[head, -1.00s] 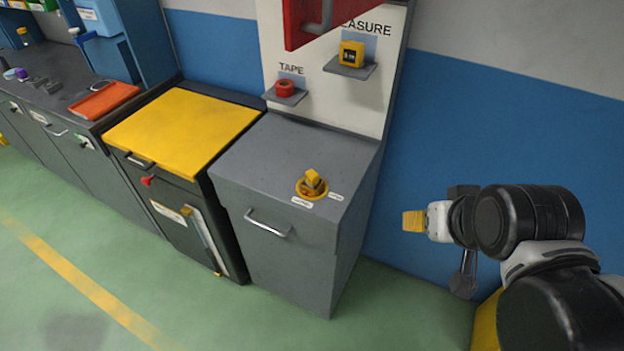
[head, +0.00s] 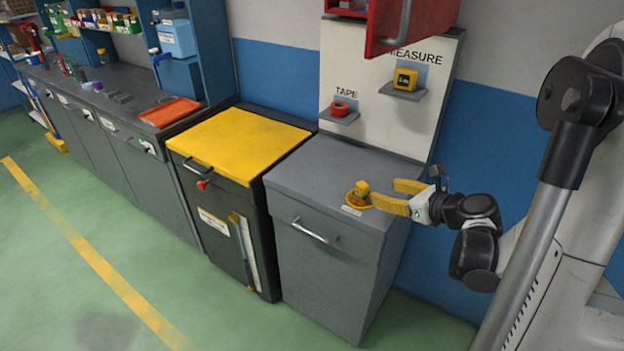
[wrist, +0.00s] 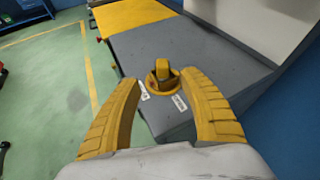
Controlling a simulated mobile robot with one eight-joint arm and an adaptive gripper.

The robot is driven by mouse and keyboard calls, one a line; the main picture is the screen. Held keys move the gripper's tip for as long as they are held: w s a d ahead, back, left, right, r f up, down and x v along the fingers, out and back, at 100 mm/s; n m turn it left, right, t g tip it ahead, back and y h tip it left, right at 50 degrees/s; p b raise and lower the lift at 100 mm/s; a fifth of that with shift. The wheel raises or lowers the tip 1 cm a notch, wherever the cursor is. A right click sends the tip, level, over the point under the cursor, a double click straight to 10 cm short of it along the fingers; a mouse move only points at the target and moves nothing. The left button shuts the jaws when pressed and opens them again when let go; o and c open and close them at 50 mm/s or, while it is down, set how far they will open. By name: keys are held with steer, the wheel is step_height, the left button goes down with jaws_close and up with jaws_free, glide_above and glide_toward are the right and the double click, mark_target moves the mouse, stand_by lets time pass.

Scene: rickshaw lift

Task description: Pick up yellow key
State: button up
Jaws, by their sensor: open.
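The yellow key (head: 362,188) stands up from a round yellow base (head: 355,201) on top of the grey cabinet (head: 305,160), near its right front corner. In the wrist view the key (wrist: 162,70) shows between and beyond my two yellow fingers, with its base (wrist: 153,88) under it. My gripper (head: 395,195) comes from the right, with its fingers close to the key in the head view. In the wrist view my gripper (wrist: 160,105) is open, with nothing between its fingertips that I can see touching them.
A yellow-topped cabinet (head: 235,145) stands left of the grey one. A board (head: 385,115) behind holds a red tape (head: 340,108) and a yellow tape measure (head: 405,79) on small shelves. A red box (head: 400,25) hangs above. Green floor (head: 200,300) in front is clear.

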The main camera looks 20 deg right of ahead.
mark_target(366, 187)
steer(key=shift+w+d+f+m, duration=0.15)
steer(key=shift+f+m, duration=0.1)
steer(key=shift+m, duration=0.25)
steer(key=b+x, duration=0.1)
steer(key=x, duration=0.4)
steer(key=shift+w+f+b, duration=0.1)
steer(key=shift+w+b, duration=0.15)
steer(key=shift+b, duration=0.05)
steer(key=b+x, duration=0.2)
steer(key=x, duration=0.3)
steer(key=shift+w+f, duration=0.15)
steer(key=shift+f, duration=0.05)
steer(key=shift+r+t, duration=0.1)
steer(key=shift+t, duration=0.2)
jaws_close()
